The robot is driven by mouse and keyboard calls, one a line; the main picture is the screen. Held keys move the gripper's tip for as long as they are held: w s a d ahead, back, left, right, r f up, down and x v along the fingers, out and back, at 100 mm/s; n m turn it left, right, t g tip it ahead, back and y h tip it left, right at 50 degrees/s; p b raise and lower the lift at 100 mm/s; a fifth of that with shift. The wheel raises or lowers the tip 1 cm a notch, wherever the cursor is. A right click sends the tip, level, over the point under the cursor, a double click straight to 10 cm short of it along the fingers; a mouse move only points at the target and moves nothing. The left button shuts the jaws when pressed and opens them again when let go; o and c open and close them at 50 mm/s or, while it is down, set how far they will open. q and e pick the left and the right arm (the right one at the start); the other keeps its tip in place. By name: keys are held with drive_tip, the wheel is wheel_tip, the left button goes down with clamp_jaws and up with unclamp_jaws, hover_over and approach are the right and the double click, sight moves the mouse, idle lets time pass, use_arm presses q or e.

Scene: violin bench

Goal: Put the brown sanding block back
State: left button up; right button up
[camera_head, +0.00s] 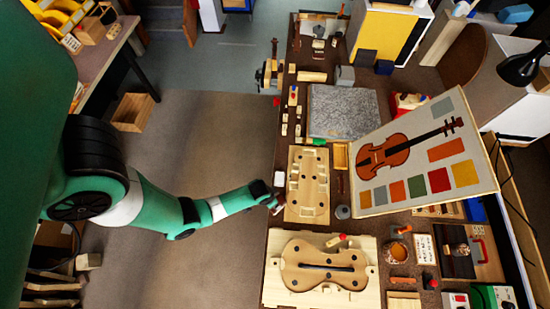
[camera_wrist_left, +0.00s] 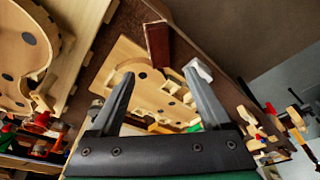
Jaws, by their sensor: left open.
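The brown sanding block (camera_wrist_left: 157,45), a reddish-brown bar, lies near the bench's front edge in the left wrist view. It shows just beyond the gap between my fingertips, apart from them as far as I can see. My left gripper (camera_wrist_left: 160,75) is open with nothing between its fingers. In the head view my left gripper (camera_head: 278,204) hangs over the bench's front edge, beside the pale wooden mould board (camera_head: 307,207). The block is mostly hidden by the gripper there. My right gripper is not in view.
A small white block (camera_head: 279,178) lies near the front edge, close to my left gripper. A violin body in a pale frame (camera_head: 290,249) lies nearer. A violin chart (camera_head: 480,130) leans at the right. Floor (camera_head: 210,130) left of the bench is clear.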

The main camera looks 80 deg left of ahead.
use_arm(q)
drive_tip(key=shift+s+r, duration=0.15)
drive_tip(key=shift+r, duration=0.3)
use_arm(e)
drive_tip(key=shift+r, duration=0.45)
